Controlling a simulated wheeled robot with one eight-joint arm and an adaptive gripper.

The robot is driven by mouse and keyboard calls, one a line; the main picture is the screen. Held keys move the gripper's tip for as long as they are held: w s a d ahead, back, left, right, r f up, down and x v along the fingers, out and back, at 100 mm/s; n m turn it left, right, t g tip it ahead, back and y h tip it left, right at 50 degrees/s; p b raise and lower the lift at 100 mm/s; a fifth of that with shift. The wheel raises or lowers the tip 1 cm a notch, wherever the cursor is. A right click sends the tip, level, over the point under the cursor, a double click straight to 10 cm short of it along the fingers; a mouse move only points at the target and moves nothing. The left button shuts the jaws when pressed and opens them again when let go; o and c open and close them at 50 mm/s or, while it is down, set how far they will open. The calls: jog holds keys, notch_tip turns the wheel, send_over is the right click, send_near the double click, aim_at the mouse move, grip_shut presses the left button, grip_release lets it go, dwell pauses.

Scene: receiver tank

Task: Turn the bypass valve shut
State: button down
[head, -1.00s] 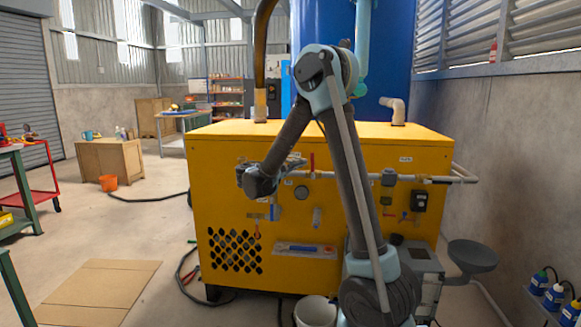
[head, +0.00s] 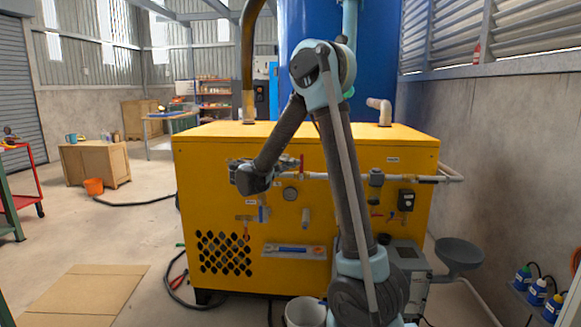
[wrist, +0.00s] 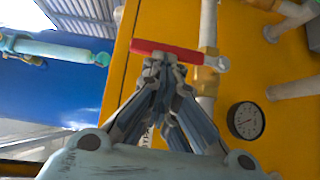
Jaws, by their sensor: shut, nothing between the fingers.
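A red lever handle (head: 302,161) stands upright on the horizontal grey pipe on the yellow cabinet's front, crosswise to the pipe. I cannot read labels that would confirm it as the bypass valve. In the wrist view, the red handle (wrist: 180,53) lies square to the pipe, its pivot end at the pipe. My gripper (wrist: 162,64) is shut and empty, its fingertips right at the handle's near edge; whether they touch it is unclear. In the head view, my gripper (head: 284,164) is left of the handle, partly hidden by my wrist.
The yellow cabinet (head: 222,170) fills the middle. A round gauge (wrist: 245,120) sits beside the pipe. Smaller valves with a blue lever (head: 263,214) and red lever (head: 246,237) are below left. A white bucket (head: 304,313) and grey funnel (head: 459,252) stand near my base.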

jog(key=w+a+v, duration=0.2)
jog(key=v, duration=1)
jog(key=s+d+g+y, duration=0.2)
jog(key=s+d+g, duration=0.2)
jog(key=d, duration=1)
jog(key=s+d+f+m+g+y, duration=0.25)
jog(key=s+d+f, duration=0.25)
jog(key=s+d, duration=0.55)
jog(key=s+f+m+g+y, duration=0.1)
jog(key=s+f+m+y, duration=0.1)
jog(key=s+f+y, duration=0.2)
jog(key=s+f+m+g+y, duration=0.1)
jog(key=s+f+y, duration=0.4)
jog(key=s+f, duration=0.5)
jog(key=shift+s+d+m, duration=0.3)
jog(key=shift+s+m, duration=0.35)
jog(key=shift+s, duration=3.55)
